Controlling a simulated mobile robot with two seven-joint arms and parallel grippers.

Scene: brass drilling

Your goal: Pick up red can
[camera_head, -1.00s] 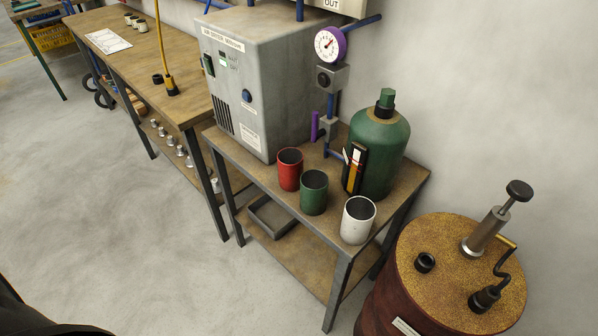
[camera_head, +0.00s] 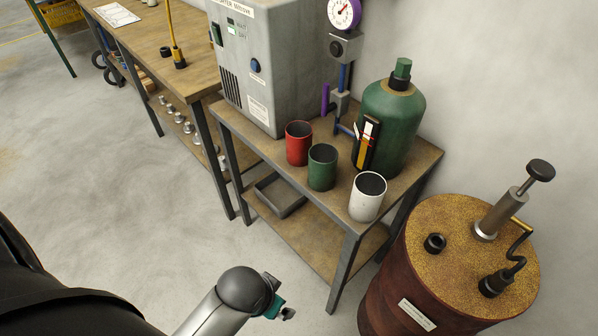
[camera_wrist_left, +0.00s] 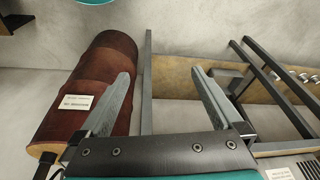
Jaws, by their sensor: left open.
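The red can (camera_head: 298,146) stands upright and open-topped on the small metal table, in front of the grey machine. A green can (camera_head: 321,170) stands close beside it, toward the front right. My left gripper (camera_head: 284,312) is at the bottom of the head view, low in front of the table and well apart from the red can. In the left wrist view my left gripper (camera_wrist_left: 160,72) has its two fingers spread with nothing between them. The red can does not show in the left wrist view. My right gripper is not in view.
A white can (camera_head: 367,198) stands near the table's front corner, with a green bottle (camera_head: 392,125) behind. The grey machine (camera_head: 262,70) stands at the table's left end. A rusty drum (camera_head: 415,275) stands right of the table. Floor to the left is clear.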

